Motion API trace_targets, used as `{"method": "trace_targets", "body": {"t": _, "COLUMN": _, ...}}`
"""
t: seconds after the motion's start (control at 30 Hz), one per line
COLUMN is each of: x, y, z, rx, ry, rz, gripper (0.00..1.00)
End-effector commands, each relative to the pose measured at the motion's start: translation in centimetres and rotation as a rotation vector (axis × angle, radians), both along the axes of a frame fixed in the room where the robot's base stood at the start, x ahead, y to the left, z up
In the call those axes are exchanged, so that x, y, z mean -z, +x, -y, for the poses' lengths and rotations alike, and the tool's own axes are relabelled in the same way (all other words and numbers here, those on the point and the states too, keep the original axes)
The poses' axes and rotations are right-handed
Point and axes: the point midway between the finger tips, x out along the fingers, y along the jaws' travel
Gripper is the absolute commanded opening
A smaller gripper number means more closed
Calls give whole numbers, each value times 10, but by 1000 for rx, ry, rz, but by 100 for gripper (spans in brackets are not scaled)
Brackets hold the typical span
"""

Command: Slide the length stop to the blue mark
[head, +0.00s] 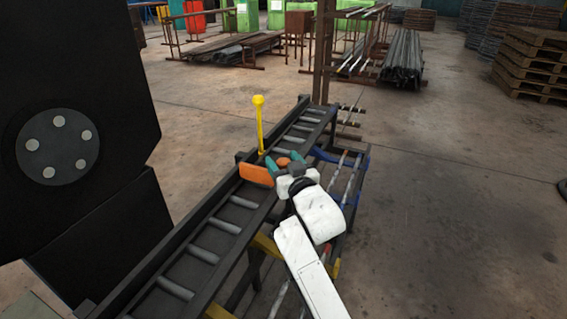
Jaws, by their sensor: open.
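The length stop has an orange plate (256,175) standing across the roller track, about midway along it. A smaller orange part (283,161), seemingly its grip, shows between the teal fingertips of my gripper (282,160). My gripper is open around this part; I cannot tell whether either finger touches it. Blue parts (325,155) show along the right side of the track's frame, beyond my gripper. I cannot tell whether one of them is the blue mark. My wrist and arm hide part of the right rail.
A yellow lever with a round knob (258,101) stands upright just beyond the orange plate. The roller track (212,254) runs from lower left to upper middle. A large black machine (85,110) fills the left. Open concrete floor (450,210) lies to the right.

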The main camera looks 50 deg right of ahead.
Motion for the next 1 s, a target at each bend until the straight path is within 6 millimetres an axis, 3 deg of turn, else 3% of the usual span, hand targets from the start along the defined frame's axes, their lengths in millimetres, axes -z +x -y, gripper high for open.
{"method": "trace_targets", "body": {"t": 0.27, "x": 0, "y": 1, "z": 0, "rx": 0, "ry": 0, "rz": 0, "gripper": 62}}
{"method": "trace_targets", "body": {"t": 0.9, "x": 0, "y": 1, "z": 0, "rx": 0, "ry": 1, "rz": 0, "gripper": 0}}
{"method": "trace_targets", "body": {"t": 1.0, "x": 0, "y": 1, "z": 0, "rx": 0, "ry": 1, "rz": 0, "gripper": 0}}
